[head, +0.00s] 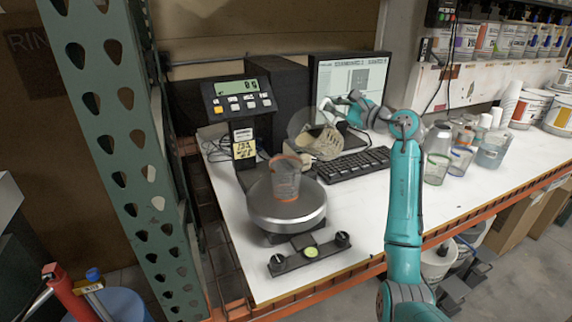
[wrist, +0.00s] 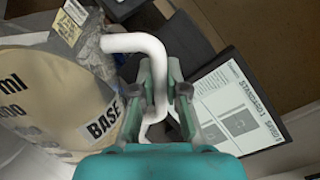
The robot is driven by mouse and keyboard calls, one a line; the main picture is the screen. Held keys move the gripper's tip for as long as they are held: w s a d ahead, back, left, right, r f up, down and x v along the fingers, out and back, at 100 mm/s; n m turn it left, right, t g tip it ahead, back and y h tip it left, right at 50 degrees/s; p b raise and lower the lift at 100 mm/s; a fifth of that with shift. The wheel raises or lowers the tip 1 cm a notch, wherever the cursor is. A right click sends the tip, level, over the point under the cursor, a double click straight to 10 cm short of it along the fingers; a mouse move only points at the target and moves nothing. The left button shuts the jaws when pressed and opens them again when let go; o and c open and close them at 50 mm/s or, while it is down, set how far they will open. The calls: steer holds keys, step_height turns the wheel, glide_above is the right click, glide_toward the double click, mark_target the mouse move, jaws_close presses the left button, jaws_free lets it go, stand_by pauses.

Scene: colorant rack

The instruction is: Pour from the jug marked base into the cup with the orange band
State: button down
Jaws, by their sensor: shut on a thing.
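The jug marked base (head: 322,145) is in the air above and to the right of the scale in the head view. It looks tilted and has beige contents. In the wrist view the jug (wrist: 45,95) fills the left, with its BASE label and volume marks showing. My gripper (wrist: 161,75) is shut on its white handle (wrist: 135,42); my gripper also shows in the head view (head: 330,106). The cup with the orange band (head: 286,182) stands upright on the scale, below and left of the jug. I see no stream between them; the cup's contents are unclear.
The round scale pan (head: 268,215) sits on the white bench, with its display (head: 237,92) on a post behind. Several clear cups and jugs (head: 460,160) stand at right. A green rack post (head: 130,140) rises at left.

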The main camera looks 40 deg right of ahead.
steer(key=shift+a+r+n+p, duration=0.35)
steer(key=shift+r+n+p, duration=0.1)
steer(key=shift+r, duration=0.1)
steer(key=shift+a+r+n+p, duration=0.3)
steer(key=shift+r+n+p, duration=0.15)
steer(key=shift+r, duration=0.1)
stand_by(3.6)
steer(key=d+f+m, duration=0.2)
steer(key=f, duration=0.1)
steer(key=d+f+m, duration=0.1)
steer(key=f, duration=0.1)
steer(key=shift+d+f+m, duration=0.1)
steer(key=shift+m, duration=0.2)
steer(key=shift+w, duration=0.1)
steer(key=shift+d+f+m+b, duration=1.35)
steer(key=shift+d+f+m, duration=1.7)
steer(key=shift+f+m, duration=0.85)
steer(key=shift+w+r, duration=0.15)
steer(key=shift+r, duration=1.1)
steer(key=shift+w+r, duration=0.1)
steer(key=shift+r, duration=1.1)
